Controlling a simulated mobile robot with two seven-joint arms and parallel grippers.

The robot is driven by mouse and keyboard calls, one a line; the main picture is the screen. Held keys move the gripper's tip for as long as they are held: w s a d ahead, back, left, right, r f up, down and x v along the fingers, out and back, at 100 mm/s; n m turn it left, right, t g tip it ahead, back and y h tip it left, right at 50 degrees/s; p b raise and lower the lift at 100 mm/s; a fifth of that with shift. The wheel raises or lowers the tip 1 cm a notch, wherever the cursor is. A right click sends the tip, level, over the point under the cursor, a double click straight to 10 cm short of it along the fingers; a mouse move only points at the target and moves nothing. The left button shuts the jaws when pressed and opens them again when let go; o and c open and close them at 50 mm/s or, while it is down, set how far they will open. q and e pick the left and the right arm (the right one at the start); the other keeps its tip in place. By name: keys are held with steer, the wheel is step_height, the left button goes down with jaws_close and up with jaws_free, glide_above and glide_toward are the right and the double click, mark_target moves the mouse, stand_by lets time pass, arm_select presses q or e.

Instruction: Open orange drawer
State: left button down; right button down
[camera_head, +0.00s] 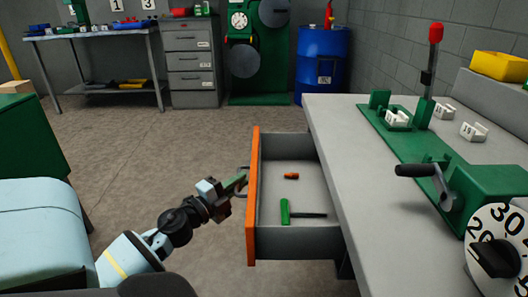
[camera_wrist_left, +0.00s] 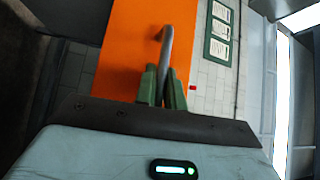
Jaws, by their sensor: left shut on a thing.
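The orange drawer (camera_head: 252,195) under the grey bench stands pulled out, with its orange front facing left and its grey inside showing in the head view. Its front also fills the upper middle of the left wrist view (camera_wrist_left: 125,55). My left gripper (camera_head: 241,180) is at the drawer front, shut on the metal bar handle (camera_wrist_left: 166,48). In the left wrist view its green fingers (camera_wrist_left: 163,88) are on either side of the handle. Inside the drawer lie a green hammer-like tool (camera_head: 286,211) and a small orange item (camera_head: 291,176). My right gripper is not in view.
The grey bench top (camera_head: 340,170) carries a green crank device (camera_head: 470,190), a red-tipped lever (camera_head: 435,35) and a numbered dial (camera_head: 497,250). A blue barrel (camera_head: 323,60) and a grey cabinet (camera_head: 191,60) stand at the back.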

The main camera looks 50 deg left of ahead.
arm_select(q)
steer(key=s+a, duration=0.2)
steer(key=s, duration=0.1)
steer(key=shift+s+a, duration=0.1)
steer(key=shift+a, duration=0.25)
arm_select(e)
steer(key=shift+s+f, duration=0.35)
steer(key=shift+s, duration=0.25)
arm_select(q)
steer(key=c, duration=1.5)
jaws_free()
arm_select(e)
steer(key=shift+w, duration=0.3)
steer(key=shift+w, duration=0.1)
